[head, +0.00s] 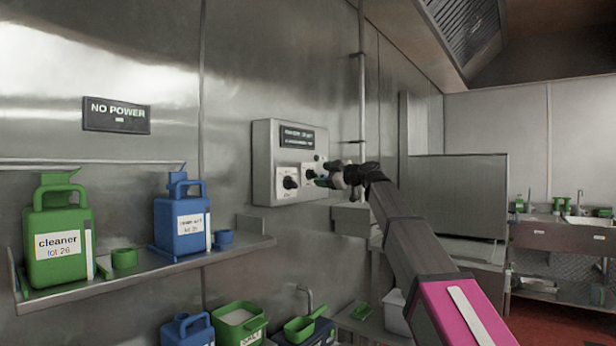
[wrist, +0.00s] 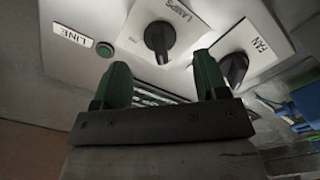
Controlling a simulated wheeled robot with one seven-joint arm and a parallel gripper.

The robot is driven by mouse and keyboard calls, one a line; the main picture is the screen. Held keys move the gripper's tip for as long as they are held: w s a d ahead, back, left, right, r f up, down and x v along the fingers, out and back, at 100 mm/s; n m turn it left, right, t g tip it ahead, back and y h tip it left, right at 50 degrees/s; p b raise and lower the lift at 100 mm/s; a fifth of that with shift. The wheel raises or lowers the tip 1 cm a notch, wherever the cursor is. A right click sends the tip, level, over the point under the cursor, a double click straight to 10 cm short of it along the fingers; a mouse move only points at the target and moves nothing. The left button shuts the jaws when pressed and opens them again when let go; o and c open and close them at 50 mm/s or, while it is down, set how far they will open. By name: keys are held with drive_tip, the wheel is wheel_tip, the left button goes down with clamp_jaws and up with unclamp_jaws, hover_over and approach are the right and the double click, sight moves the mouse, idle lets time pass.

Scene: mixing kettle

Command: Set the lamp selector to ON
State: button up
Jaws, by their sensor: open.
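The lamp selector is a black knob (wrist: 160,38) on a white plate marked LAMPS in the wrist view. In the head view it is the right knob (head: 310,174) on the grey control panel (head: 263,165), partly behind the fingers. My gripper (wrist: 163,72) is open, with its green fingers either side of the knob's line and nothing between them. The knob appears just beyond the fingertips; contact cannot be told. In the head view my gripper (head: 322,180) is close in front of the panel. The small position marks are too blurred to read.
A second black knob marked FAN (wrist: 234,68) is close beside one finger. A green button (wrist: 105,49) sits by a LINE label. A shelf (head: 150,270) with green (head: 57,220) and blue (head: 181,215) jugs is at left. A NO POWER sign (head: 116,117) hangs above.

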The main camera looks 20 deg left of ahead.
sight(312, 175)
drive_tip(key=shift+x, duration=1.2)
drive_tip(key=shift+w+a, duration=0.1)
drive_tip(key=shift+a, duration=0.15)
clamp_jaws()
